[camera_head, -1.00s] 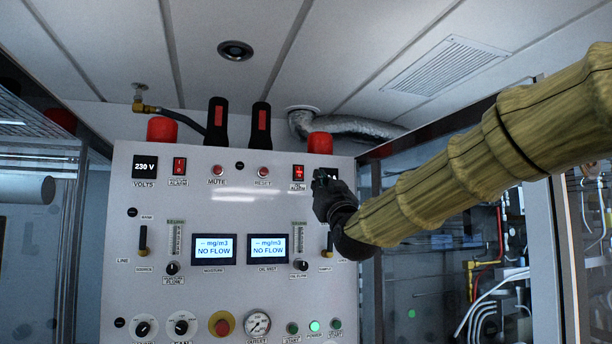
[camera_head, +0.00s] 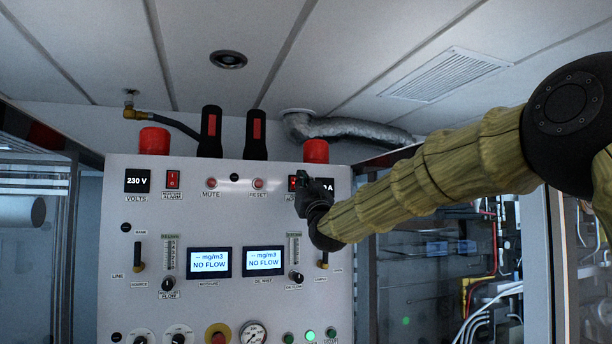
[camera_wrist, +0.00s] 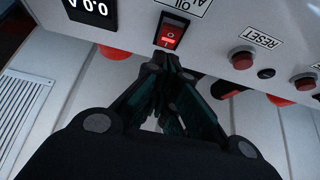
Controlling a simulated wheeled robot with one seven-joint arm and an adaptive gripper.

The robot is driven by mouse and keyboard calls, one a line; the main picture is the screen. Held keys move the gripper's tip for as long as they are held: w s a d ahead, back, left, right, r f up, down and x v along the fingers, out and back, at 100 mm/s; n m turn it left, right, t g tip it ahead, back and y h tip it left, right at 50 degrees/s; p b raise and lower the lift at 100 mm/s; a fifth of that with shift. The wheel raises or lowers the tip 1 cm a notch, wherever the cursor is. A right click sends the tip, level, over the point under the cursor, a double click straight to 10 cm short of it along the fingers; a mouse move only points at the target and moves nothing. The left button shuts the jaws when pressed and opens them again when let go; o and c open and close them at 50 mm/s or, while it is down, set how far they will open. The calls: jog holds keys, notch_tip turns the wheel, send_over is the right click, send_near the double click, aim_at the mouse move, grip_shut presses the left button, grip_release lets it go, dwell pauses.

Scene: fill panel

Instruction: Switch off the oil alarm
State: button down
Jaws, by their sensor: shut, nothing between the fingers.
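The oil alarm switch (camera_head: 292,183) is a small red rocker at the upper right of the grey panel, partly covered by my gripper (camera_head: 303,179) in the head view. In the wrist view, where the panel appears upside down, the oil alarm switch (camera_wrist: 170,32) has a black frame and a glowing red band. Part of the OIL label shows above it. My gripper (camera_wrist: 170,62) is shut and empty, with its dark fingertips just below the switch in that picture. I cannot tell whether they touch it.
The RESET button (camera_head: 258,184) and MUTE button (camera_head: 211,183) sit left of the switch. A moisture alarm switch (camera_head: 173,180) is farther left. Red beacons, including the right one (camera_head: 316,151), stand on top. A glass cabinet with wiring is at right.

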jog(key=shift+w+a+f+p, duration=0.2)
jog(key=shift+w+p, duration=0.15)
jog(key=shift+w, duration=0.2)
jog(key=shift+w+a+f+p, duration=0.15)
jog(key=shift+w+p, duration=0.15)
jog(key=shift+w, duration=0.2)
jog(key=shift+r, duration=0.1)
jog(key=shift+d+f+b, duration=0.1)
jog(key=shift+f+b, duration=0.15)
jog(key=shift+b, duration=0.35)
